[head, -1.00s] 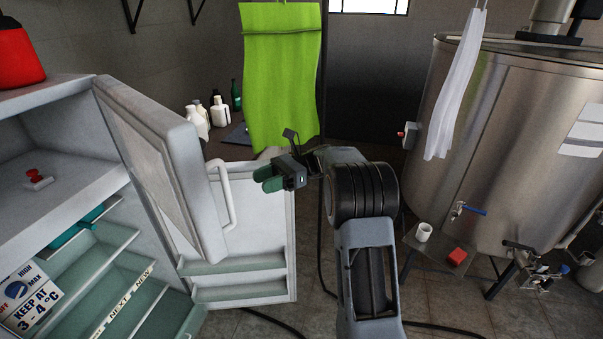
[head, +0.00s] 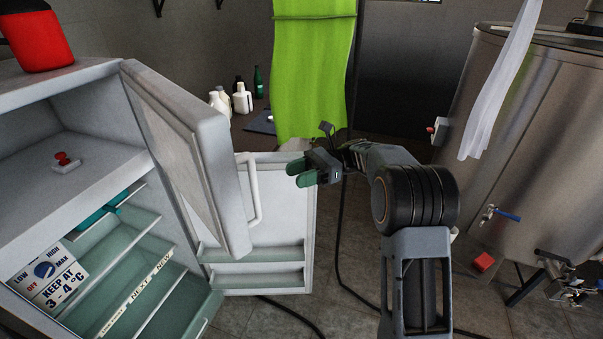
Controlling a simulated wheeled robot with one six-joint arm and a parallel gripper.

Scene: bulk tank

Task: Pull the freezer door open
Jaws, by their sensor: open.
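The freezer door (head: 180,150) is the upper door of the white fridge at the left. It stands swung well open, and the freezer compartment (head: 70,140) behind it is exposed. Its pale bar handle (head: 253,192) is on the door's outer side, facing right. My gripper (head: 294,175) is open, with green fingertips pointing left. In the picture it is to the right of the handle, apart from it, with nothing between the fingers.
The lower fridge door (head: 308,230) is open too, with shelves below my gripper. A red container (head: 38,37) stands on the fridge top. A green curtain (head: 313,70) hangs behind, and a steel tank (head: 540,130) is at the right. Floor shows between.

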